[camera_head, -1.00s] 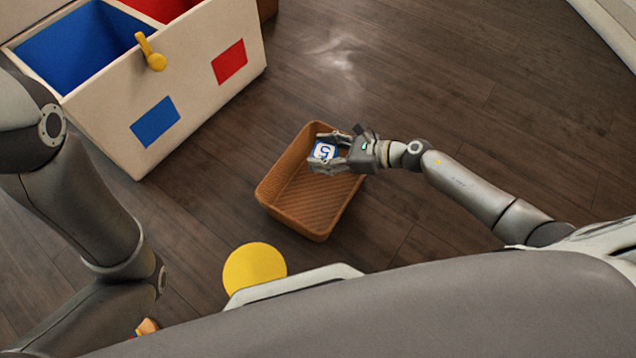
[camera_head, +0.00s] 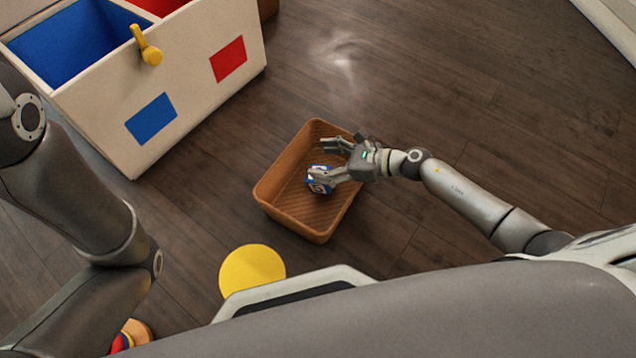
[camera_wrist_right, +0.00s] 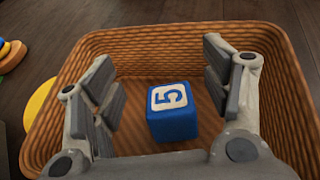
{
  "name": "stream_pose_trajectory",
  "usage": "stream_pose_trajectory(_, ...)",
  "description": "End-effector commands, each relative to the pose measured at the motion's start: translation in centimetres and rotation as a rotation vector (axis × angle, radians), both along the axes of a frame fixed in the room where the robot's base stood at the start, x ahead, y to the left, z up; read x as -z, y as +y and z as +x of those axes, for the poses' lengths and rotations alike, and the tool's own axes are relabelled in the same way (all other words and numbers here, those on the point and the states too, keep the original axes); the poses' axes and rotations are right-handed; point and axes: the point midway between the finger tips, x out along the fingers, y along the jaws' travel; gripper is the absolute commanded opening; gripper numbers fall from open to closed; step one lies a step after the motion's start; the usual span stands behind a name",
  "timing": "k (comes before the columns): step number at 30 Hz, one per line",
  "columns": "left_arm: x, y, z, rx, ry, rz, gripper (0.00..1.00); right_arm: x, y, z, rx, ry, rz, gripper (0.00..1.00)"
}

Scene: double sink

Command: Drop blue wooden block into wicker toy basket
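The blue wooden block (camera_head: 320,181) is inside the wicker toy basket (camera_head: 283,208), partly behind a finger of my right gripper in the head view. In the right wrist view the block (camera_wrist_right: 172,112) shows a white face with a blue 5 and appears apart from both fingers. The basket's woven rim (camera_wrist_right: 170,32) surrounds it. My right gripper (camera_head: 320,160) is open over the basket, and its spread fingers also show in the right wrist view (camera_wrist_right: 165,90). My left arm is at the left of the head view, but its gripper is out of sight.
A white toy chest (camera_head: 195,75) with blue and red compartments and a yellow knob stands at the upper left. A yellow disc (camera_head: 252,272) lies on the floor near my base. Colourful toy pieces (camera_head: 130,335) are partly hidden at the lower left. Floor to the right is clear.

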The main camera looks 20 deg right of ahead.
Motion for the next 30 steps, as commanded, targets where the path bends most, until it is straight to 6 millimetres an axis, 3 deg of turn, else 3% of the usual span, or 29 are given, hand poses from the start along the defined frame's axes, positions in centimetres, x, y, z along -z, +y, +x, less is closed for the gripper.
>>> stream_pose_trajectory(14,0.0,0.0,0.2,0.000,0.005,-0.001,0.99,-0.3,-0.8,-0.5,0.000,0.001,-0.002,0.78)
stream_pose_trajectory(30,0.0,0.0,0.1,0.000,0.002,0.000,0.99,-4.0,-8.3,-5.6,0.001,0.003,-0.001,0.78)
